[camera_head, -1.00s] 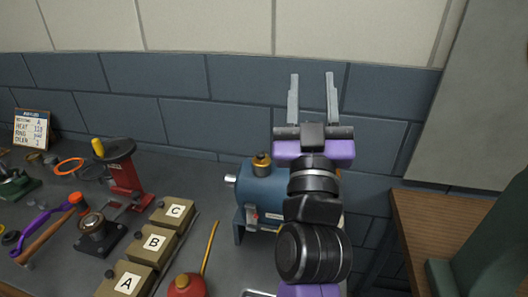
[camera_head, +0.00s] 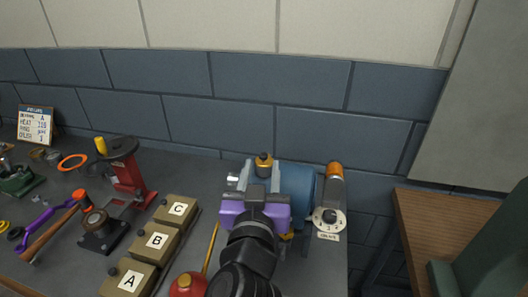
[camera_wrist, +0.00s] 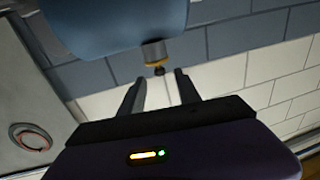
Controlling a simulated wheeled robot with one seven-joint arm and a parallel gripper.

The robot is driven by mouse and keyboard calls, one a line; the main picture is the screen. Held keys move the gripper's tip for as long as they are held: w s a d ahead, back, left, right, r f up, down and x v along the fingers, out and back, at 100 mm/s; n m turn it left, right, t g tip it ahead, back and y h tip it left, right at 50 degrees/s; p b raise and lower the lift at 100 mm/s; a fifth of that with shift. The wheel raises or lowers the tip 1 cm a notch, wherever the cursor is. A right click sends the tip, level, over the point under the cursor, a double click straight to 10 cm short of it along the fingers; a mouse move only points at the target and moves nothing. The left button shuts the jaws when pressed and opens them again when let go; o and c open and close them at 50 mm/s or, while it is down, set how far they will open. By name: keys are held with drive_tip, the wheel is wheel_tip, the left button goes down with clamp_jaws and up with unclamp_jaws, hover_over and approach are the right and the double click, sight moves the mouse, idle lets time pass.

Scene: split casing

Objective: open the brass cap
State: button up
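The brass cap (camera_head: 264,160) sits on top of the blue casing (camera_head: 298,187), with a dark knob at its tip. My gripper (camera_head: 261,174) is in front of the casing, its fingers pointing toward the cap and hiding part of the casing. In the wrist view the cap (camera_wrist: 153,51) shows beyond the fingertips, roughly between them, below the blue casing (camera_wrist: 115,25). The fingers of my gripper (camera_wrist: 159,78) are apart with nothing between them. Whether either finger touches the cap cannot be told, but a gap seems to show.
An orange-topped cylinder (camera_head: 334,172) and a dial (camera_head: 329,219) stand right of the casing. Boxes A (camera_head: 128,280), B (camera_head: 155,242) and C (camera_head: 177,209), a red oil can (camera_head: 187,286) and a red press (camera_head: 128,182) are left. A tiled wall is close behind.

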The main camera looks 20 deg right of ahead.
sight(263, 158)
drive_tip(key=shift+p+x, duration=0.7)
drive_tip(key=shift+x, duration=2)
clamp_jaws()
